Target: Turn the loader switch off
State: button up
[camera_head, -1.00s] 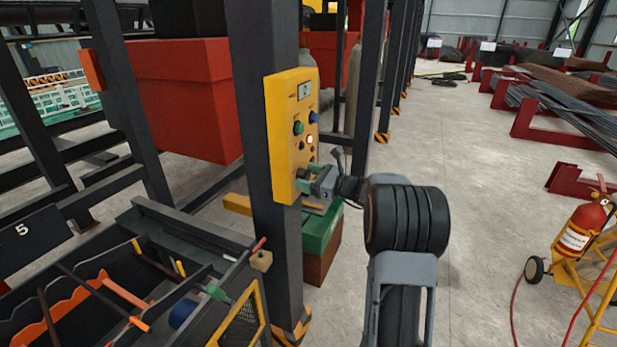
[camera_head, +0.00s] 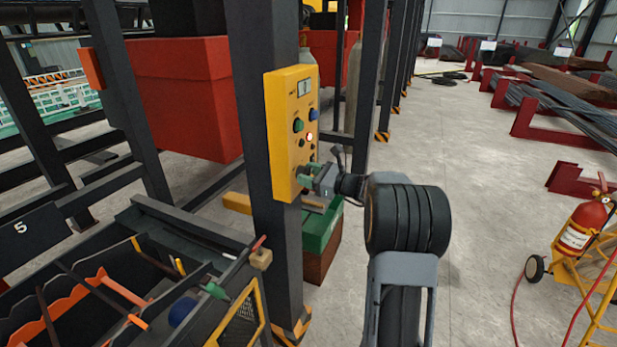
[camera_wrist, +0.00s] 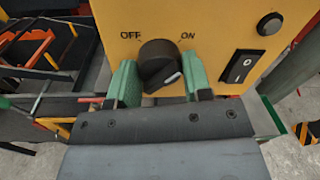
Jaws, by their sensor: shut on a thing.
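A yellow control panel (camera_head: 283,135) is fixed to a dark upright post. In the wrist view, a black rotary knob (camera_wrist: 158,62) sits on the yellow panel face (camera_wrist: 213,22) between the printed words OFF at upper left and ON at upper right. A white mark on the knob shows at its lower right. My gripper (camera_wrist: 159,80) has its green fingers on both sides of the knob and is shut on it. In the head view my gripper (camera_head: 308,176) is at the panel's lower part, where it hides the knob. No label with the word loader is readable.
A black rocker switch (camera_wrist: 242,66) and a round black button (camera_wrist: 269,23) are right of the knob. Green (camera_head: 298,125) and blue (camera_head: 314,114) buttons are higher on the panel. A dark bin (camera_head: 130,285) stands lower left.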

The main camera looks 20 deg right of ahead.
jog(key=n+b, duration=0.1)
jog(key=b, duration=0.1)
jog(key=f+n+b, duration=0.1)
jog(key=n+b, duration=0.1)
jog(key=b, duration=0.1)
jog(key=n+b, duration=0.6)
jog(key=b, duration=0.4)
jog(key=shift+y, duration=0.3)
jog(key=n+b, duration=0.5)
jog(key=shift+r+n+y+b, duration=0.15)
jog(key=shift+n+y+b, duration=0.05)
jog(key=shift+n+b, duration=0.7)
jog(key=shift+r+n+y+b, duration=0.1)
jog(key=shift+n+y+b, duration=0.1)
jog(key=shift+n+b, duration=0.7)
jog(key=shift+r+n, duration=0.1)
jog(key=shift+n, duration=0.4)
jog(key=o, duration=0.9)
jog(key=shift+d, duration=0.1)
jog(key=r+v, duration=0.1)
jog(key=v, duration=1.2)
jog(key=shift+s+d+f+p, duration=0.25)
jog(key=shift+d+f+p, duration=0.05)
jog(key=shift+f+p, duration=0.05)
